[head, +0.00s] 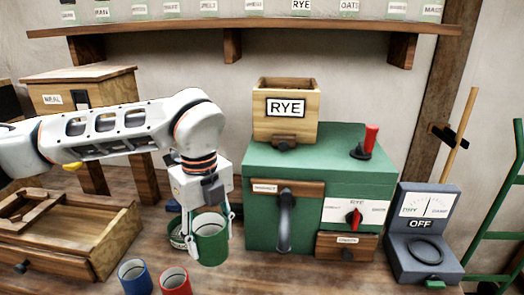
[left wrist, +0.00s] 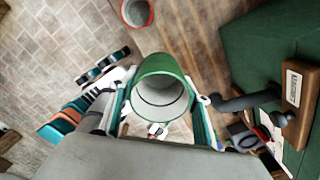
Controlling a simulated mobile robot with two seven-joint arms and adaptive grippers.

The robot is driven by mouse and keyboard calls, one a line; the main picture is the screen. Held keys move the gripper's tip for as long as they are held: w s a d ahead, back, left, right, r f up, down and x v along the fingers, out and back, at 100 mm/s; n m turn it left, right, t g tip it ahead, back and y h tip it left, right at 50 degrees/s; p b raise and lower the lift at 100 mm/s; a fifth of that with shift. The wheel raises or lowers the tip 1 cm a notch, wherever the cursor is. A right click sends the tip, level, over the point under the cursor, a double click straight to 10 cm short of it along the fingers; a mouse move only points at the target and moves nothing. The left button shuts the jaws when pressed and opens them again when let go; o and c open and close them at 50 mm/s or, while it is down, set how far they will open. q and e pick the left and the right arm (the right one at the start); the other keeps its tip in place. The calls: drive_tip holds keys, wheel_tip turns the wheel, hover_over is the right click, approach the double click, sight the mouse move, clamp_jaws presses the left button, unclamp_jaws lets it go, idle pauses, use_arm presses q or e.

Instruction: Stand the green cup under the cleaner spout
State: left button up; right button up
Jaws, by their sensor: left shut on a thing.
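My left gripper (head: 208,228) is shut on the green cup (head: 211,246), with a finger on each side of its wall. The cup is upright with its pale inside facing up; it also shows in the left wrist view (left wrist: 162,88). I cannot tell whether its base touches the bench. The green machine (head: 262,165) stands just right of it. A dark curved piece (head: 284,222) hangs from a labelled wooden plate on the machine's front, right of the cup and apart from it. I cannot tell whether this is the spout or a handle. My right gripper is not in view.
A blue cup (head: 135,277) and a red cup (head: 175,281) stand at the bench's front. A wooden tray (head: 113,243) is at left. A RYE box (head: 286,108) sits on the machine. A grey meter marked OFF (head: 420,242) stands right. A round item (head: 178,235) is partly hidden behind the cup.

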use_arm(q)
drive_tip(key=m, duration=0.2)
drive_tip(key=a+m, duration=0.1)
drive_tip(key=m, duration=0.2)
drive_tip(key=shift+w+a+f+m, duration=0.2)
drive_tip(key=shift+f+m, duration=0.1)
drive_tip(key=shift+f, duration=0.1)
drive_tip(key=m, duration=0.3)
drive_tip(key=a+m, duration=0.1)
drive_tip(key=m, duration=0.1)
drive_tip(key=shift+a+f, duration=0.1)
drive_tip(key=shift+f, duration=0.2)
drive_tip(key=a+f+m, duration=0.2)
drive_tip(key=a+m, duration=0.2)
drive_tip(key=m, duration=1.3)
drive_tip(key=a+f+m, duration=0.2)
drive_tip(key=a+m, duration=0.1)
drive_tip(key=m, duration=1.4)
drive_tip(key=shift+w+a+m, duration=0.15)
drive_tip(key=shift+a+m, duration=0.15)
drive_tip(key=shift+a, duration=0.05)
drive_tip(key=shift+f, duration=0.15)
